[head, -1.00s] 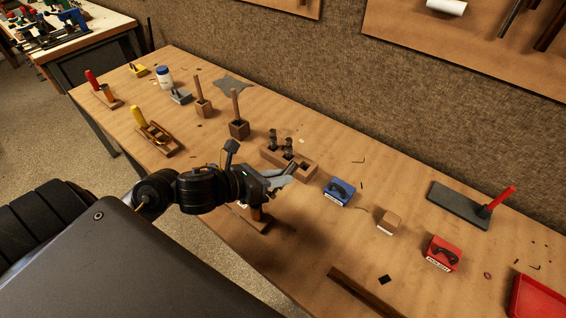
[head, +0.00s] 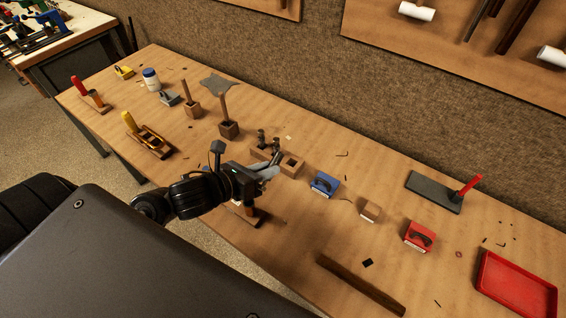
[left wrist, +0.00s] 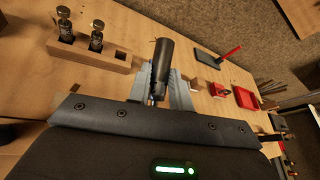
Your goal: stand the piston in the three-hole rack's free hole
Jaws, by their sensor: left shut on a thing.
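The three-hole rack (head: 292,170) is a wooden block on the bench, partly hidden behind my left gripper in the head view. It also shows at the upper left of the left wrist view (left wrist: 83,53). My left gripper (head: 272,167) is shut on a dark cylindrical piston (left wrist: 162,62), held between the grey fingers to the right of the rack in the wrist view. My right gripper is not in view.
A wooden stand (head: 247,213) is below my gripper. A dark wooden strip (head: 360,285) lies near the front edge. A red tray (head: 517,283) is far right.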

